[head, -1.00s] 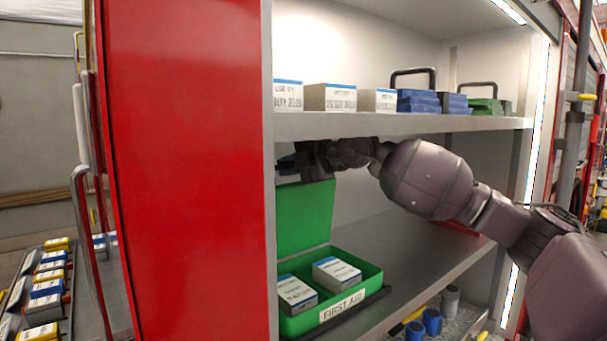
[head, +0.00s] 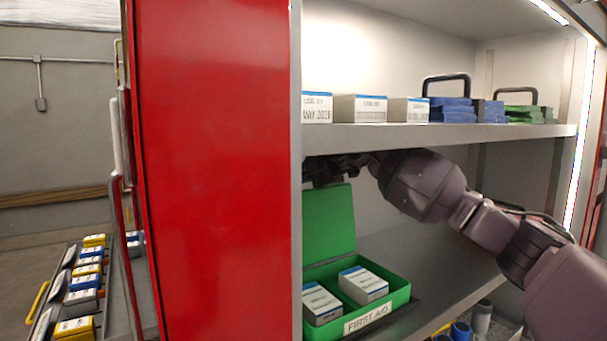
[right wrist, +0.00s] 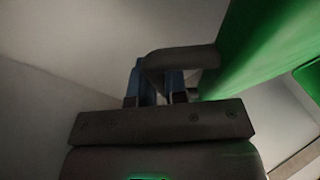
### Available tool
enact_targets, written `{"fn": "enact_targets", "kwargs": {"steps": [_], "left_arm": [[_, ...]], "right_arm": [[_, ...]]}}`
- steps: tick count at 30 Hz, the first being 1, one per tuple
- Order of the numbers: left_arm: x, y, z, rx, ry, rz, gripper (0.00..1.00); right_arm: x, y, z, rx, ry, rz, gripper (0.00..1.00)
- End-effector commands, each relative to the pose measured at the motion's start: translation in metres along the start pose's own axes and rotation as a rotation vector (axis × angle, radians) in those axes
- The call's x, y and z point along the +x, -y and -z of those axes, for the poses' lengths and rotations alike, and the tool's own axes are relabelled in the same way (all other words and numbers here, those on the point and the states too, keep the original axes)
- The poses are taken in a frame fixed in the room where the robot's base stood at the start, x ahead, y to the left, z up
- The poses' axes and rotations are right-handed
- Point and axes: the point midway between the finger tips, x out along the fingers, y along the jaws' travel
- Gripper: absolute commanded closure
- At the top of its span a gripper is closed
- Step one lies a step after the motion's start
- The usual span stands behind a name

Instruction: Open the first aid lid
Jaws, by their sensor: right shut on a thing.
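The green first aid box (head: 400,296) stands on the lower shelf, with a "FIRST AID" label on its front. Its green lid (head: 329,222) stands open, raised roughly upright at the back of the box. My right gripper (head: 325,172) is above the lid, just under the upper shelf and partly in shadow. In the right wrist view its blue fingers (right wrist: 154,78) are shut on the grey lid handle (right wrist: 182,59), beside the green lid (right wrist: 262,45). My left gripper is not in view.
White boxes (head: 363,284) with blue edges sit inside the first aid box. The upper shelf (head: 440,135) runs close above my right arm. A red panel (head: 212,170) hides the box's left end. Blue cups (head: 460,331) stand below.

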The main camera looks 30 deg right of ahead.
Motion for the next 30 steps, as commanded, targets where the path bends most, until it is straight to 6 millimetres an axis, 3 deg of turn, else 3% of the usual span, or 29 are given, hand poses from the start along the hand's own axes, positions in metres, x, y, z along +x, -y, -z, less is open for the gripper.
{"fn": "enact_targets", "kwargs": {"steps": [6,7,12,22,30], "left_arm": [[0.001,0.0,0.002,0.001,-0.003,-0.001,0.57],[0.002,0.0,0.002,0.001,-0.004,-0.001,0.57],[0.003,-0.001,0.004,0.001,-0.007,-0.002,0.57],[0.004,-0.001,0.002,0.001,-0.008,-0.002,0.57],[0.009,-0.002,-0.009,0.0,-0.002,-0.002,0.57]], "right_arm": [[0.0,0.0,0.0,0.0,-0.001,0.0,1.0],[0.0,0.0,0.0,0.0,-0.001,0.0,0.84],[0.0,0.0,0.0,0.0,-0.001,0.0,0.62],[-0.004,0.001,-0.001,-0.001,0.001,-0.001,0.62],[-0.037,0.015,-0.004,-0.001,0.003,0.002,0.62]]}}
